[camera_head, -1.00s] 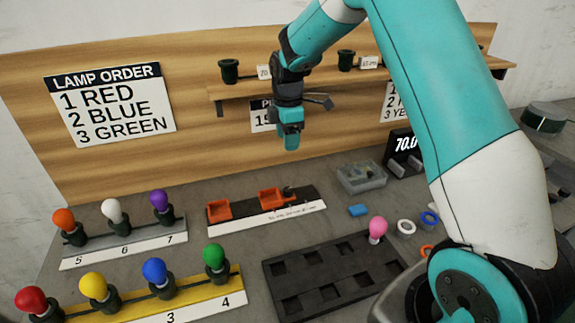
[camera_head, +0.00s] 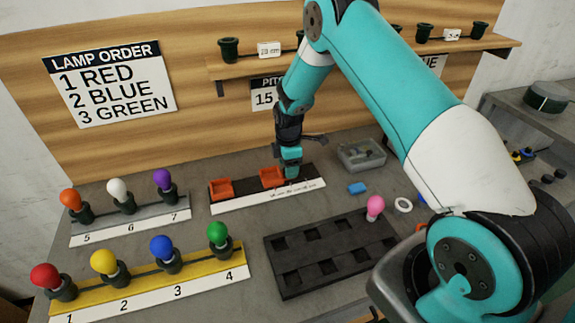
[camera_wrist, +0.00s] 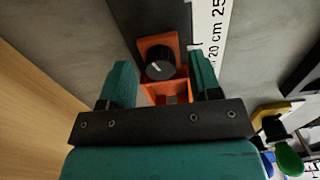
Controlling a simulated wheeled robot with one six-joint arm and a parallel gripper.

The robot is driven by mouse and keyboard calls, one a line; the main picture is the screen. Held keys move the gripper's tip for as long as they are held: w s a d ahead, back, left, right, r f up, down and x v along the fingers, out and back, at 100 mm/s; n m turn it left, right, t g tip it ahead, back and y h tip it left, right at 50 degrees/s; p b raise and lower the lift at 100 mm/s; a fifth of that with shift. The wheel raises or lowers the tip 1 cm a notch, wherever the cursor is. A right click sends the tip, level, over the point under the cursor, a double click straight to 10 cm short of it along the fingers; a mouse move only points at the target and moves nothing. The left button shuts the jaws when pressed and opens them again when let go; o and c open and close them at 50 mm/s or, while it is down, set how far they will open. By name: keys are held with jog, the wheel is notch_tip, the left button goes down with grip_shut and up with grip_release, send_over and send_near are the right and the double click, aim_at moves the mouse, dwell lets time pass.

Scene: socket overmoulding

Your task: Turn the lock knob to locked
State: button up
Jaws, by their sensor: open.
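The lock knob (camera_wrist: 160,66) is round and black with a pale pointer line on its top; it sits on an orange block (camera_wrist: 155,44) in the wrist view. My gripper (camera_wrist: 162,78) is open, with one teal finger on each side of the knob; I cannot tell whether either touches it. In the head view my gripper (camera_head: 291,172) is low over the right end of the orange holder (camera_head: 271,179) on the black rail, and it hides the knob. A second orange holder (camera_head: 221,188) stands at the rail's left end.
A white ruler strip (camera_head: 268,199) runs along the rail's front. Lamp racks (camera_head: 130,229) with coloured bulbs stand to the left, a black slotted tray (camera_head: 325,258) in front.

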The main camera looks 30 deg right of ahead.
jog(key=shift+f, duration=0.3)
jog(key=c, duration=0.9)
jog(key=shift+m, duration=0.8)
jog(key=o, duration=0.9)
jog(key=shift+r, duration=0.1)
notch_tip(320, 180, up, 17)
jog(key=b, duration=0.2)
jog(key=shift+r, duration=0.15)
